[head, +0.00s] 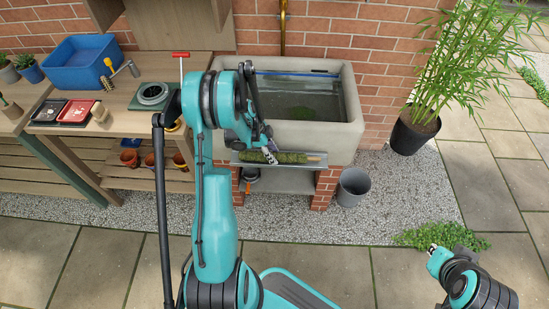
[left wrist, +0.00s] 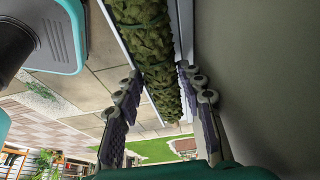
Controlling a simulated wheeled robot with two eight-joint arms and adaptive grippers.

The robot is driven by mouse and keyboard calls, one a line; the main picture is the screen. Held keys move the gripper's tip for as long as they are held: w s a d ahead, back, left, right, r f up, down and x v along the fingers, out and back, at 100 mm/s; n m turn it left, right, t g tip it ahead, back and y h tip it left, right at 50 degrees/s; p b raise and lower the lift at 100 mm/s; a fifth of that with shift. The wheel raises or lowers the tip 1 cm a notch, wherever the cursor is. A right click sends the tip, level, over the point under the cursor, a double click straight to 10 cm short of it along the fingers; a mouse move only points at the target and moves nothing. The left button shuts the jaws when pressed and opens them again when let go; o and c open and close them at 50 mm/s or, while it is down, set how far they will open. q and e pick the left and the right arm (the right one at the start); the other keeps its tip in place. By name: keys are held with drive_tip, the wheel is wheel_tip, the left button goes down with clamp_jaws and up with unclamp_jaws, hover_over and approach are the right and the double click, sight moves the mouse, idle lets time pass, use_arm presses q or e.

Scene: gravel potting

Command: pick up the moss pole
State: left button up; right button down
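The moss pole (head: 285,158) is a green-brown mossy rod with a pale bare end at the right. It lies level on a narrow grey ledge along the front of the stone sink. My left gripper (head: 269,153) is at the pole's left part and hides some of it. In the left wrist view the pole (left wrist: 152,55) runs between the two spread fingers of my left gripper (left wrist: 160,78), with a gap on the left finger's side; contact on the right is unclear. My right gripper (head: 434,250) is low at the right, far from the pole, its fingers too small to judge.
The stone sink (head: 340,128) stands right behind the pole. A wooden bench (head: 118,108) with a blue tub (head: 75,68) and trays is to the left. A grey bucket (head: 352,187) and a potted bamboo (head: 412,133) stand to the right. The paving in front is mostly clear.

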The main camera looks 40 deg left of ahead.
sight(279, 154)
use_arm(q)
clamp_jaws()
drive_tip(key=shift+r, duration=0.15)
drive_tip(key=shift+r, duration=0.25)
wheel_tip(279, 154, up, 4)
drive_tip(key=shift+f+p, duration=0.1)
drive_tip(key=shift+p, duration=1.1)
drive_tip(key=w+d+r+p, duration=0.3)
drive_tip(key=d+r, duration=0.3)
drive_tip(key=d, duration=0.5)
drive_tip(key=shift+w+r, duration=0.15)
drive_tip(key=shift+r, duration=0.1)
